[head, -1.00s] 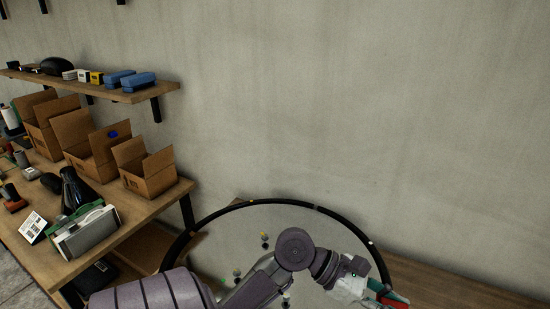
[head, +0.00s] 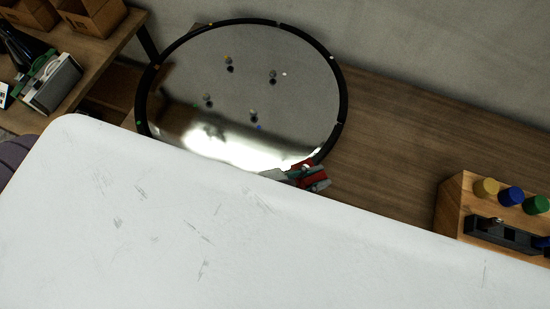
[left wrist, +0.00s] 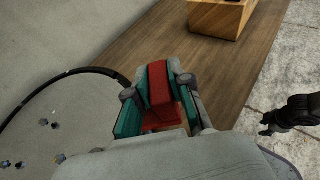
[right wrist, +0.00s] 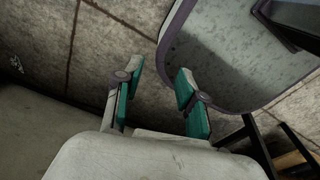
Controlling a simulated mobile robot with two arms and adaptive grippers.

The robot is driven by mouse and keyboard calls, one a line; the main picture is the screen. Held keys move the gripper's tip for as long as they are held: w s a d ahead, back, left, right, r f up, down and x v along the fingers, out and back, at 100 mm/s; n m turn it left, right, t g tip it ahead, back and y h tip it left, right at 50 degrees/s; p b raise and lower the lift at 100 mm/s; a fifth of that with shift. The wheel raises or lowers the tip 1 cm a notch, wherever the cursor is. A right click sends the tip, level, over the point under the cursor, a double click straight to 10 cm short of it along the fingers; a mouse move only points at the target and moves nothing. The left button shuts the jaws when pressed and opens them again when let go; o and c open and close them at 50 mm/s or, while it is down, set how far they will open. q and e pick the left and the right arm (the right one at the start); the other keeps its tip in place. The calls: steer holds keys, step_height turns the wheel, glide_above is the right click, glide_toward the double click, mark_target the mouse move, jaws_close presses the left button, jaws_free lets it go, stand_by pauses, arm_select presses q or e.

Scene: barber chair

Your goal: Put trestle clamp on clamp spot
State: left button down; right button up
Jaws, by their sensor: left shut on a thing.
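A red trestle clamp (head: 317,180) is between the teal-padded fingers of my left gripper (head: 298,174), at the lower right rim of a round glossy disc with a black rim (head: 342,98). In the left wrist view the red clamp (left wrist: 159,84) fills the space between the fingers of the left gripper (left wrist: 158,104), which is shut on it. The rim curves past on the left there. I cannot tell which place is the clamp spot. My right gripper (right wrist: 158,80) is open and empty, its teal pads apart, in the right wrist view.
The disc lies at a long wooden bench (head: 395,120) by the wall; several small knobs show on it. A wooden block (head: 453,205) with coloured caps stands at right. A side table (head: 92,62) with boxes is upper left. A scratched white surface fills the foreground.

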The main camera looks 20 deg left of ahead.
arm_select(q)
steer(key=w+a+f, duration=0.1)
steer(key=a+f, duration=0.1)
steer(key=a, duration=0.1)
steer(key=w+a+f+b, duration=0.1)
steer(key=w+a+f, duration=0.1)
steer(key=a, duration=0.1)
steer(key=w+a+f, duration=0.2)
steer(key=a, duration=0.1)
steer(key=shift+w+a+f+b, duration=0.1)
steer(key=shift+a+f+b, duration=0.3)
step_height(320, 180, down, 4)
steer(key=shift+r+b, duration=0.1)
steer(key=shift+b, duration=0.5)
arm_select(e)
steer(key=f, duration=0.2)
steer(key=w+f, duration=0.1)
steer(key=shift+d, duration=0.3)
arm_select(q)
steer(key=c, duration=1.1)
jaws_free()
steer(key=shift+o, duration=0.2)
